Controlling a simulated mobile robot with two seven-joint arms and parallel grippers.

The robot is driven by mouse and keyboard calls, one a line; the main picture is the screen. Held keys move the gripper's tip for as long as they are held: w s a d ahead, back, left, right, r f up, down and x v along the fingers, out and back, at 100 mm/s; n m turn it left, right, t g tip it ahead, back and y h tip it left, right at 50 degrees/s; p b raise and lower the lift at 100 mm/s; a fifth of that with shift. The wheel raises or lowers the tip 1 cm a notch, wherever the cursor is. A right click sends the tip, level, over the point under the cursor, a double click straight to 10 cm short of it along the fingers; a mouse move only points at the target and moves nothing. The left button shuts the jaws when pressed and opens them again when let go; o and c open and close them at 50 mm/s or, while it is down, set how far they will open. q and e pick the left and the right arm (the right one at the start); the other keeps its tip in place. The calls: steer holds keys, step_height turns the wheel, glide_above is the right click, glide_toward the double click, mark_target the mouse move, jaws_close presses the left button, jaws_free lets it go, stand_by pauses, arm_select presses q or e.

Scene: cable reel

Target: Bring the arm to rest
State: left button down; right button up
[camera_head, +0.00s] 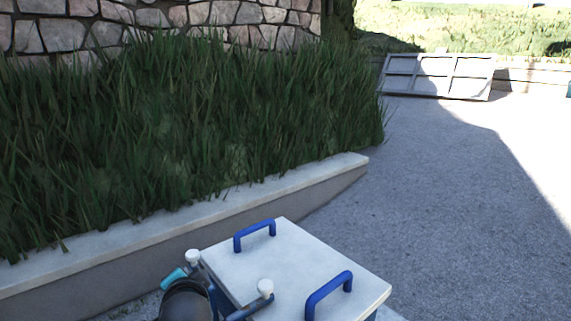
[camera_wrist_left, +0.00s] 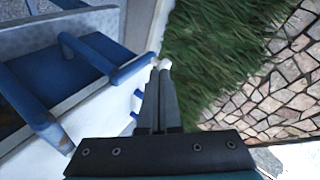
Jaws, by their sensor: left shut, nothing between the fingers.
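In the left wrist view my left gripper (camera_wrist_left: 163,68) has its two fingers together with nothing held between them. Blue bars (camera_wrist_left: 95,58) of a blue and white frame lie to its left. The fingertips appear over or near a pale edge, but I cannot tell their distance from it. In the head view a dark rounded part with a teal piece shows at the bottom; I cannot tell whether it belongs to my arm. My right gripper is not in view.
A white-topped box (camera_head: 290,265) with two blue handles (camera_head: 328,293) stands at the bottom of the head view. A low wall (camera_head: 200,226) edges tall grass (camera_head: 180,130). Open paving (camera_head: 440,190) lies to the right.

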arm_select(q)
steer(key=s+d+f+n+g+h, duration=0.25)
steer(key=s+f, duration=0.25)
steer(key=s, duration=0.5)
steer(key=s+d+f+n+g+h, duration=0.1)
steer(key=s+f+g, duration=0.3)
steer(key=s, duration=0.7)
steer(key=s+d+f+n+g+h, duration=0.1)
steer(key=s+f+n+g+h, duration=0.1)
steer(key=s+f, duration=0.6)
steer(key=s+f+g, duration=0.1)
steer(key=s+f, duration=0.1)
steer(key=f, duration=0.9)
steer(key=s+f, duration=0.2)
steer(key=f, duration=0.8)
steer(key=s+a+f+g, duration=0.1)
steer(key=s+a+f, duration=0.1)
steer(key=s+f, duration=1.1)
steer(key=shift+s+a, duration=0.3)
steer(key=shift+s, duration=0.7)
steer(key=shift+r+m+y, duration=0.1)
steer(key=shift+m+y, duration=0.15)
